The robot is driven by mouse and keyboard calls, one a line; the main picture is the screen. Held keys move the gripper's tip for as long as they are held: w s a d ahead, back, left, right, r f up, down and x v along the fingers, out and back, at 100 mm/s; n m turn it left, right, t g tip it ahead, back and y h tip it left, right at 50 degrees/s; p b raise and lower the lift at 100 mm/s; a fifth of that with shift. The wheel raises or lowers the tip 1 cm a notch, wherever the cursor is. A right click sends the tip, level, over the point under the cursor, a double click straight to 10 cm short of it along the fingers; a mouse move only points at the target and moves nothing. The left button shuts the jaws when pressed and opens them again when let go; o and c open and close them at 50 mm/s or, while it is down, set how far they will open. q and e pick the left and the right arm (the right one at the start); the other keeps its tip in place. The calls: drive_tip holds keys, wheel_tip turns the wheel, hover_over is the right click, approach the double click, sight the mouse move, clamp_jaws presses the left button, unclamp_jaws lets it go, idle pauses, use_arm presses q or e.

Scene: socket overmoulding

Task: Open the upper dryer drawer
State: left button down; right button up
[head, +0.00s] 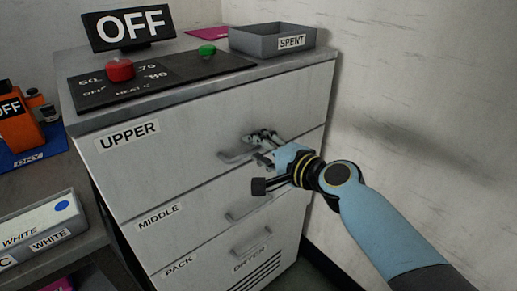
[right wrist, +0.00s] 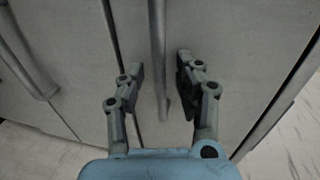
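The upper drawer (head: 180,140) of the grey dryer cabinet bears the label UPPER and looks shut, its front flush with the drawers below. Its bar handle (head: 236,156) is partly hidden by my right gripper (head: 262,147). In the right wrist view the handle (right wrist: 157,50) runs between the two fingers of my right gripper (right wrist: 160,68). The fingers are open, one on each side of the bar, with a visible gap on both sides. My left gripper is in neither view.
Below are the middle drawer (head: 195,215) and the lower PACK drawer (head: 210,255), each with a handle. On top stand an OFF sign (head: 129,28), a red knob (head: 120,70), a green button (head: 207,50) and a SPENT tray (head: 250,43). A wall (head: 420,90) stands close at right.

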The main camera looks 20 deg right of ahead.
clamp_jaws()
idle(0.6)
